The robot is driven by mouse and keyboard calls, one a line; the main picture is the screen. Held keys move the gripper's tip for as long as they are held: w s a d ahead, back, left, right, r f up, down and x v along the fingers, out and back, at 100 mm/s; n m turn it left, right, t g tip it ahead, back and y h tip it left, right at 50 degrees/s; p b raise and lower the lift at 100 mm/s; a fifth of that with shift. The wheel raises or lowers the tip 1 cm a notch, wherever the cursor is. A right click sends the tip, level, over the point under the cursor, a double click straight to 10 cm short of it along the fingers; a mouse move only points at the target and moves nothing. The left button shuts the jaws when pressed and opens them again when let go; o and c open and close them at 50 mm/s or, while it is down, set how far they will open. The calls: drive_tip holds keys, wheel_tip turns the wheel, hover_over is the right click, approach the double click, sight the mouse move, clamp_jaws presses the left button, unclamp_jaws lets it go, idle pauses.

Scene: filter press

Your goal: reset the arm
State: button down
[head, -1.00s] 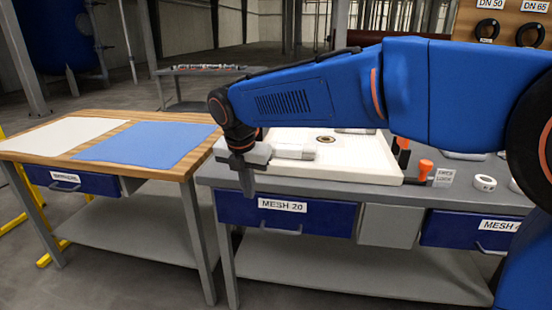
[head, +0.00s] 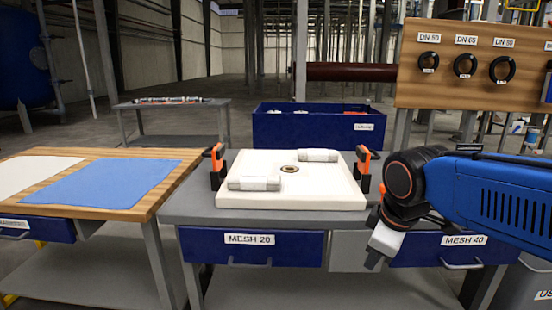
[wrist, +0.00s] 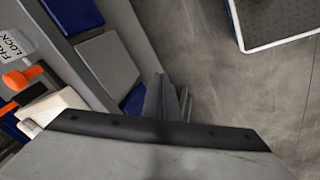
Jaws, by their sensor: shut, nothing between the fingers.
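My arm comes in from the right in the head view, with my gripper (head: 372,262) hanging in front of the grey bench (head: 190,203), near its front edge between the MESH 20 drawer (head: 215,247) and the MESH 40 drawer (head: 425,252). The fingers are together and hold nothing. In the wrist view my gripper (wrist: 168,100) points down beside the bench front, over the floor. It is apart from the white press plate (head: 290,202), which lies on the bench with two rolled white cloths on it.
Orange-handled clamps (head: 217,165) stand at both sides of the plate. A wooden table (head: 120,212) with a blue cloth (head: 115,184) is on the left. A blue bin (head: 310,128) is behind. A gasket board (head: 480,62) is at back right. Grey floor (wrist: 215,75) lies open beside the bench.

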drive_tip(key=s+d+f+m+t, duration=0.1)
drive_tip(key=s+d+f+m, duration=0.5)
drive_tip(key=s+m, duration=0.4)
drive_tip(key=shift+s+d+f+m, duration=0.3)
drive_tip(key=shift+s+d+m, duration=0.1)
drive_tip(key=shift+d, duration=0.5)
